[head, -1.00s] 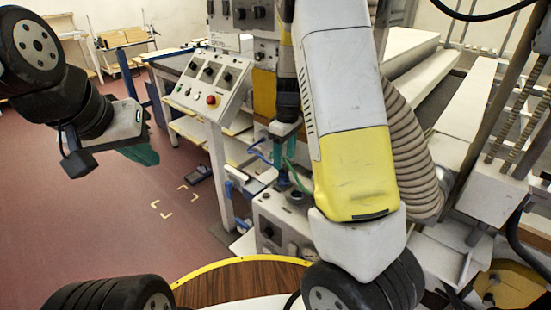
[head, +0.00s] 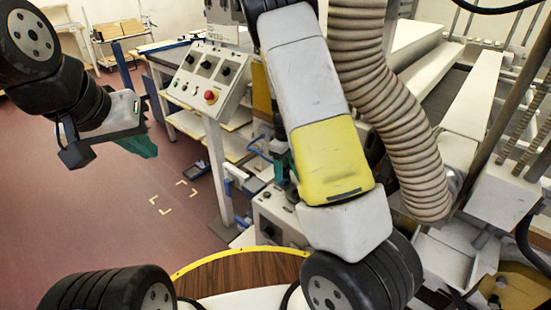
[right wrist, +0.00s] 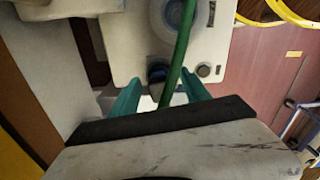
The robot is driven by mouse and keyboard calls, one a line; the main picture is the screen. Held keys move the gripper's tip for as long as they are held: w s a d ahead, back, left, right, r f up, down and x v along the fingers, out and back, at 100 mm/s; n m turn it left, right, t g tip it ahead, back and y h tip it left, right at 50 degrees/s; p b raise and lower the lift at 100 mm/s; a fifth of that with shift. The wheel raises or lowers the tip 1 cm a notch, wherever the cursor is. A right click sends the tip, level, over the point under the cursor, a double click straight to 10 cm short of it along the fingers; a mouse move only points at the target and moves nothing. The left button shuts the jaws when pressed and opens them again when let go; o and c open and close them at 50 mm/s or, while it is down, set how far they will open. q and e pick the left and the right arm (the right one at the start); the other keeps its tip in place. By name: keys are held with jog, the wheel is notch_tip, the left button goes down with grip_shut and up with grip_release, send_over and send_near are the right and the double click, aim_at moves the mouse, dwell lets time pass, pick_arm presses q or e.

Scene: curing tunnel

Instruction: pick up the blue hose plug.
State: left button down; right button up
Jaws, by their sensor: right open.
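A small dark blue piece, which looks like the blue hose plug (right wrist: 157,74), shows in the right wrist view just beyond and between my right fingertips. A green hose (right wrist: 182,50) crosses in front of it and runs down between the fingers. My right gripper (right wrist: 160,90) is open, with one teal finger on each side; I see no contact with the plug. In the head view my right arm hides the plug and most of that gripper; only a bit of teal finger shows (head: 281,168). My left gripper (head: 143,146) hangs over the floor at left, away from the plug.
A pale machine box (right wrist: 135,45) with a round grey port (right wrist: 180,18) lies below the right gripper. A control panel (head: 208,78) with a red button stands beside my right arm. A ribbed duct (head: 395,105) is close on its right. The red floor at left is open.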

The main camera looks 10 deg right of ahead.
grip_shut()
jog(key=shift+r, duration=0.15)
